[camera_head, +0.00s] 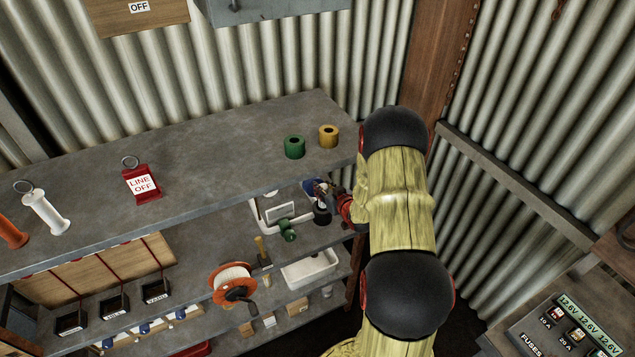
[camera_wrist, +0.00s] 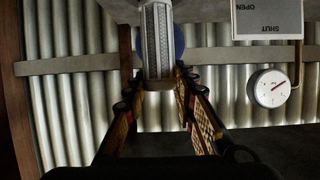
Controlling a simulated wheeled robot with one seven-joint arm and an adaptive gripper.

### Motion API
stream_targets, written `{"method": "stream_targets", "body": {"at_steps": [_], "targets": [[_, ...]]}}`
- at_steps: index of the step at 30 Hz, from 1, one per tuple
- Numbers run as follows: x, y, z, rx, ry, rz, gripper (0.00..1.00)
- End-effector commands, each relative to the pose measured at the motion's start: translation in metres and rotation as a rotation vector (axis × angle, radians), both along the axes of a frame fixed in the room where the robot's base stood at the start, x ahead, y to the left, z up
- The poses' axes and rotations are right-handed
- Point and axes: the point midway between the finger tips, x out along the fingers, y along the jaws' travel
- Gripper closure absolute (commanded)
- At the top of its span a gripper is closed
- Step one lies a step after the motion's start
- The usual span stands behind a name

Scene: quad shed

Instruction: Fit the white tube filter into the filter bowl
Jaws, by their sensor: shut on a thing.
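My gripper (camera_wrist: 157,88) is shut on a pale, ribbed tube, the white tube filter (camera_wrist: 157,45), near one end of it. The wrist view looks upside down, so the tube appears to hang down from my fingers. A round blue part (camera_wrist: 179,42) shows just behind the tube; I cannot tell whether it belongs to the filter bowl or whether they touch. In the head view my gripper (camera_head: 327,190) is over the middle shelf, beside a blue part (camera_head: 311,186) and above a dark round thing (camera_head: 322,217). The tube's far end is out of frame.
A SHUT/OPEN plate (camera_wrist: 268,18) and a round gauge (camera_wrist: 272,88) stand beside my gripper. A green fitting (camera_head: 287,231) and orange reel (camera_head: 233,283) are nearby.

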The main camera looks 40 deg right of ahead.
Motion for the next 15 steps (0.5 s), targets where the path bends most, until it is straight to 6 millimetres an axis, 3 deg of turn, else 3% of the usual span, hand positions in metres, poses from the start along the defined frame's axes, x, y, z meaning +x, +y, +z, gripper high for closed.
{"method": "stream_targets", "body": {"at_steps": [15], "targets": [[0.000, 0.000, -0.031, -0.001, 0.000, -0.001, 0.98]]}}
